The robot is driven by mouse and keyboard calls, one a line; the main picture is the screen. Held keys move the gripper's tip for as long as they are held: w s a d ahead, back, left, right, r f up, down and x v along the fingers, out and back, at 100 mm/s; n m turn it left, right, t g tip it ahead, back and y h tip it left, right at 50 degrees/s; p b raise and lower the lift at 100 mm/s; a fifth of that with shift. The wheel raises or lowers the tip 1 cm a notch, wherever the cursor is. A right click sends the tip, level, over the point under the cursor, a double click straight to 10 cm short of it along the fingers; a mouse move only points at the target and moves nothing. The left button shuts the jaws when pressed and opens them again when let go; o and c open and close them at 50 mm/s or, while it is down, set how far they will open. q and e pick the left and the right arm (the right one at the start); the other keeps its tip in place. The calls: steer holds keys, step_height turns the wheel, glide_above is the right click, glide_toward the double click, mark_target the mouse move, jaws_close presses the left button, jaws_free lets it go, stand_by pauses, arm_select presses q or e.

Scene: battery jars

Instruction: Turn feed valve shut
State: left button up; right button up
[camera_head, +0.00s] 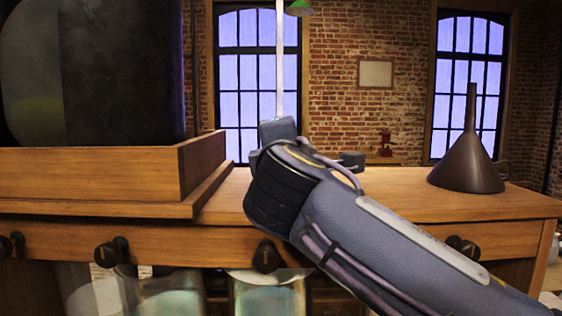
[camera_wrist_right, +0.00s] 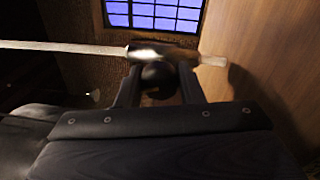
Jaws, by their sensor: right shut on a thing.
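The feed valve (camera_wrist_right: 165,51) shows in the right wrist view as a shiny metal body in line with a pale thin pipe (camera_wrist_right: 60,46). A dark round knob (camera_wrist_right: 157,72) sits on it, between the two fingers of my right gripper (camera_wrist_right: 160,88). The gripper is shut on this knob. In the head view, my right gripper (camera_head: 278,131) reaches up and away at the foot of the pale upright pipe (camera_head: 279,60). My own wrist and forearm hide the valve there. The knob's turn angle is hard to read in the dark. My left gripper is not in view.
A large dark vessel (camera_head: 120,70) stands in a wooden tray (camera_head: 90,173) at left. Black knobs (camera_head: 266,257) line the bench front, with glass jars (camera_head: 268,298) below.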

steer(key=shift+m+b, duration=0.8)
steer(key=shift+m, duration=1.1)
steer(key=o, duration=1)
steer(key=shift+c, duration=0.2)
steer(key=shift+s, duration=0.1)
steer(key=shift+s, duration=0.3)
steer(key=s+b, duration=0.1)
steer(key=s, duration=0.6)
steer(key=shift+f+b, duration=0.3)
steer(key=shift+b, duration=0.1)
